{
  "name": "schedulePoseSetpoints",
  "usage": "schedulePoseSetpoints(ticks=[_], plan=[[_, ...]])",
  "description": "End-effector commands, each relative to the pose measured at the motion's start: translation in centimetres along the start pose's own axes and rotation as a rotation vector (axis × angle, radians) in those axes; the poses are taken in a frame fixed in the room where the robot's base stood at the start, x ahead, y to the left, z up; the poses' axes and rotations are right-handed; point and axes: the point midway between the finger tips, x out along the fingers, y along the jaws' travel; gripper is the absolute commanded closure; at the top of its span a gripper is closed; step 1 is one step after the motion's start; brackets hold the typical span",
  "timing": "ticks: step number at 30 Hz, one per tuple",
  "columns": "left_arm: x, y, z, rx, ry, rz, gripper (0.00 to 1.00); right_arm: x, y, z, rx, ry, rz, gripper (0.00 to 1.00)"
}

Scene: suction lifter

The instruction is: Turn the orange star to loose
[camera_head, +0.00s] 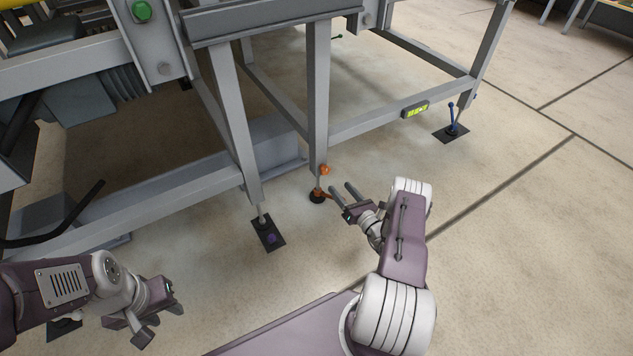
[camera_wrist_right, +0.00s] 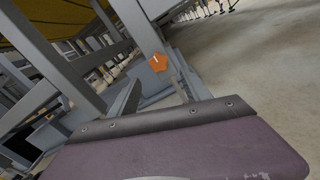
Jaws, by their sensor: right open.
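In the head view a small orange knob (camera_head: 325,170) sits low on the middle leg of the grey frame. Just below it, an orange collar with a short arm (camera_head: 319,194) is around the leg's foot, above a dark round pad. In the right wrist view an orange, many-sided piece (camera_wrist_right: 158,62) with a pale mark shows by the leg; I take it for the star. My right gripper (camera_head: 343,192) is open and empty, its fingertips just right of the orange parts, apart from the knob. My left gripper (camera_head: 160,323) looks open and empty at lower left, far from them.
The grey frame's legs and low rails (camera_head: 395,115) stand close by. A blue lever (camera_head: 451,117) and a yellow-green level (camera_head: 415,109) are to the right.

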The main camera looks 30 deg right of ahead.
Motion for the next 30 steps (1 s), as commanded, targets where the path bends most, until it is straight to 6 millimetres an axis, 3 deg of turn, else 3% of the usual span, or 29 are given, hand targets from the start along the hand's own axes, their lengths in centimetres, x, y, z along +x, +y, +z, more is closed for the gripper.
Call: schedulePoseSetpoints(ticks=[5,15,19,26,27,30], plan=[[1.0,0.0,0.1,0.000,0.001,0.000,0.64,1.3,0.0,-0.2,-0.003,0.001,0.005,0.44],[5.9,-0.1,0.6,0.000,0.000,0.000,0.64,7.9,0.1,-0.4,-0.004,0.002,0.008,0.44],[6.4,-0.1,0.7,0.000,0.000,0.000,0.64,9.0,0.2,-0.1,-0.001,0.004,0.005,0.44],[6.3,-0.1,0.6,0.000,0.000,0.000,0.64,9.2,0.3,0.2,-0.001,0.004,0.004,0.44],[6.3,-0.1,0.6,0.000,0.000,0.000,0.64,9.2,0.3,0.2,-0.001,0.005,0.004,0.46],[6.3,-0.1,0.6,0.000,0.000,0.000,0.64,9.2,0.3,0.2,-0.001,0.005,0.005,0.74]])
